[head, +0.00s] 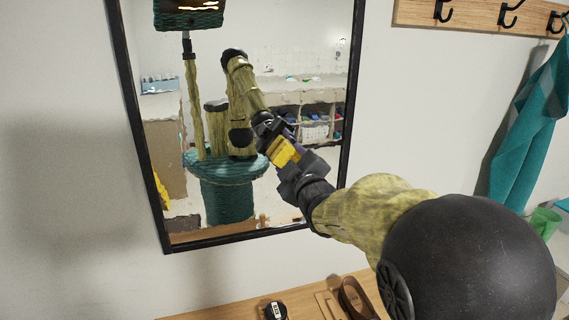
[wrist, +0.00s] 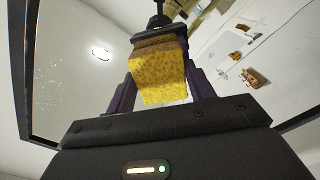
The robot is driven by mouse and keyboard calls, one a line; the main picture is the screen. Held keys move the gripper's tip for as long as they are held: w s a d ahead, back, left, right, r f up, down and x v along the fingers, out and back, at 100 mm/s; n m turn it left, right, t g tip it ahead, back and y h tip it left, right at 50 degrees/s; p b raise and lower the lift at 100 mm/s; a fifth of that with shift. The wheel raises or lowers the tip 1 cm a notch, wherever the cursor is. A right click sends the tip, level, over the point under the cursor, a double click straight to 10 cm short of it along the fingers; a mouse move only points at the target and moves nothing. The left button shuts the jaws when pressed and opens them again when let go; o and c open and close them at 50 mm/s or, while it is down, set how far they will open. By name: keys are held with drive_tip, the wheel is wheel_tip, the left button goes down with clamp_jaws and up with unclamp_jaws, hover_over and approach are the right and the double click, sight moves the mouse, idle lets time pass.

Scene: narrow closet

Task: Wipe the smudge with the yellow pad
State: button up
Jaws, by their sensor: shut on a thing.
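My gripper (head: 288,158) is shut on the yellow pad (head: 284,151) in front of the black-framed wall mirror (head: 222,60), right of its middle. In the wrist view the pad (wrist: 160,85) sits between the two fingers, its yellow face speckled and its far edge brownish. The mirror (wrist: 75,85) lies beyond the pad, with my gripper's reflection close to it. I cannot tell whether the pad touches the glass. A pale bright patch (wrist: 100,53) shows on the glass left of the pad; I cannot tell whether it is the smudge or a reflected light.
A wooden hook rail (head: 480,14) holds a teal towel (head: 530,130) at the right. A green cup (head: 543,222) stands far right. The wall left of the mirror is clear.

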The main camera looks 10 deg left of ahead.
drive_tip(key=shift+w+d+b, duration=0.25)
drive_tip(key=shift+w+d, duration=0.2)
drive_tip(key=shift+d, duration=0.3)
drive_tip(key=shift+w+d+b, duration=0.25)
drive_tip(key=shift+w+d, duration=0.2)
drive_tip(key=shift+d, duration=0.25)
drive_tip(key=shift+d, duration=0.1)
drive_tip(key=w+d, duration=0.2)
drive_tip(key=d, duration=0.1)
drive_tip(key=shift+s+b, duration=0.1)
drive_tip(key=shift+b, duration=0.3)
drive_tip(key=shift+b+v, duration=1.65)
drive_tip(key=shift+v, duration=1.2)
